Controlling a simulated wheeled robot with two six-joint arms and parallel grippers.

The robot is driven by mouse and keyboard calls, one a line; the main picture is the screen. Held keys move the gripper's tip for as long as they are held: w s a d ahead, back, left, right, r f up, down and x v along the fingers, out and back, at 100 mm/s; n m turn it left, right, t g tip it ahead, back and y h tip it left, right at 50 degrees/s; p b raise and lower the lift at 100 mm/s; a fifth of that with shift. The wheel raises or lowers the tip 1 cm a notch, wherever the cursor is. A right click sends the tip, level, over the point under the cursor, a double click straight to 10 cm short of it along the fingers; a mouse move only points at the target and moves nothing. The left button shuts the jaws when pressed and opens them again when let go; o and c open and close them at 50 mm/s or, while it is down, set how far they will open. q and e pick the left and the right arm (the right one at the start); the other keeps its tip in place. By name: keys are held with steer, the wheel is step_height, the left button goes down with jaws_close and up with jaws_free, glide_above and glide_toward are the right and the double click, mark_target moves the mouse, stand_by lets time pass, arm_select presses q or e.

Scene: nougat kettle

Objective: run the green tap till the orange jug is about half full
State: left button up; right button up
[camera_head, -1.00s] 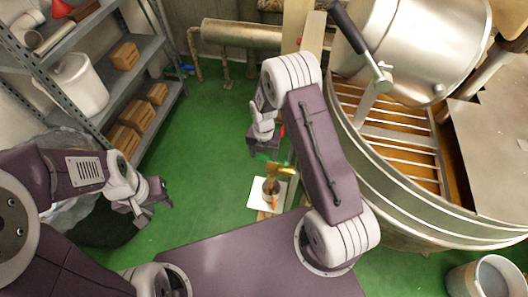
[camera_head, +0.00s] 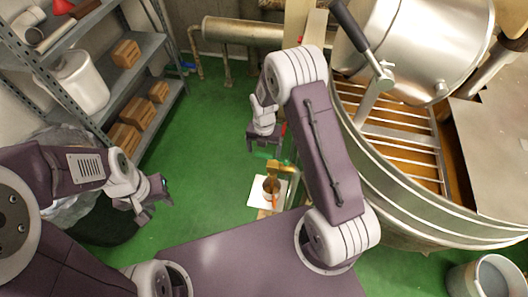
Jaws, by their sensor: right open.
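The orange jug (camera_head: 274,200) stands on a white square board below the tap; it is small here and its fill level cannot be made out. The brass tap (camera_head: 284,170) is just above it, with a green handle (camera_head: 261,155) pointing left. My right gripper (camera_head: 264,149) is open, with its fingers pointing down just above the green handle; I cannot tell whether they touch it. My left gripper (camera_head: 160,190) is far to the left of the jug, over the floor, and its jaws are too small to read.
The white board (camera_head: 254,197) lies under the jug. A large metal kettle (camera_head: 410,45) with a slatted frame stands at the right. Shelves (camera_head: 144,55) with wooden boxes and a white bin (camera_head: 80,80) are at the left. A bucket (camera_head: 487,277) stands at lower right. Green floor between is clear.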

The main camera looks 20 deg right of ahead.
step_height(320, 180, up, 7)
stand_by(7.7)
